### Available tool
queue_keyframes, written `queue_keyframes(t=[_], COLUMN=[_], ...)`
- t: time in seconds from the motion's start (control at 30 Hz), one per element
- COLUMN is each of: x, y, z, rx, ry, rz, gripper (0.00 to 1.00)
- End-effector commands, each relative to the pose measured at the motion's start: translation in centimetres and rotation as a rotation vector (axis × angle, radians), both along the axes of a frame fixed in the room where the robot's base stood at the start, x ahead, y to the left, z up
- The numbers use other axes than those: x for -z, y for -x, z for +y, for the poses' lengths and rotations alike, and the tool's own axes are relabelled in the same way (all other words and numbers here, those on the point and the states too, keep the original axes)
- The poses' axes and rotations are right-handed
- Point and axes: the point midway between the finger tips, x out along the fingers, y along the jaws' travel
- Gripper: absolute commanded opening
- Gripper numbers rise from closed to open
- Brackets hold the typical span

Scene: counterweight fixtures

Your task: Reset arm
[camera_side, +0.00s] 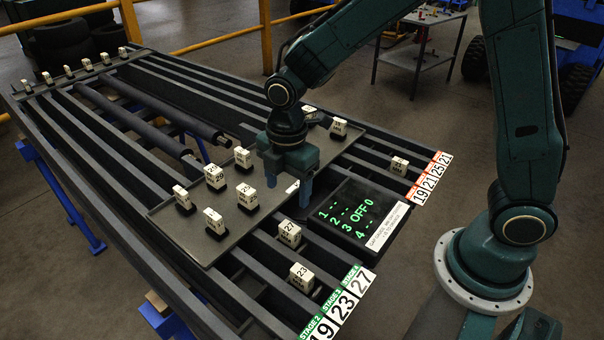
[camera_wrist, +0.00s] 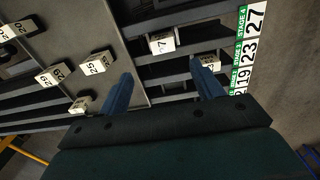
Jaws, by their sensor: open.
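My gripper (camera_side: 288,188) is open, with its two blue fingers pointing down over the right part of the grey tray (camera_side: 166,222). In the wrist view the fingers of my gripper (camera_wrist: 163,85) are spread wide with nothing held between them. White numbered weights on black bases stand on the tray, among them one at its front (camera_side: 213,221) and one near its middle (camera_side: 246,196). A weight marked 27 (camera_side: 290,233) and one marked 23 (camera_side: 301,275) stand in the rails nearer the camera. Another weight (camera_side: 398,165) stands in the rails at the right.
A green-topped label strip (camera_side: 345,303) and an orange-topped one (camera_side: 430,178) mark the rail ends. Several weights (camera_side: 69,71) line the far left end. Yellow rails (camera_side: 265,35) stand behind.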

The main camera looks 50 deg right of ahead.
Motion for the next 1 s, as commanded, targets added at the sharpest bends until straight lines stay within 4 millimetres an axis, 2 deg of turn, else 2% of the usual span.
queue_keyframes(t=[0.17, 0.37, 0.7, 1.0], x=[-1.6, -4.9, -10.4, -13.9], y=[0.5, 1.8, 5.7, 9.8], z=[-0.7, -2.2, -5.1, -7.3], rx=[0.072, 0.240, 0.595, 0.903], ry=[-0.009, -0.032, -0.097, -0.174], rz=[-0.024, -0.073, -0.167, -0.243], gripper=[0.66, 0.66, 0.66, 0.66])
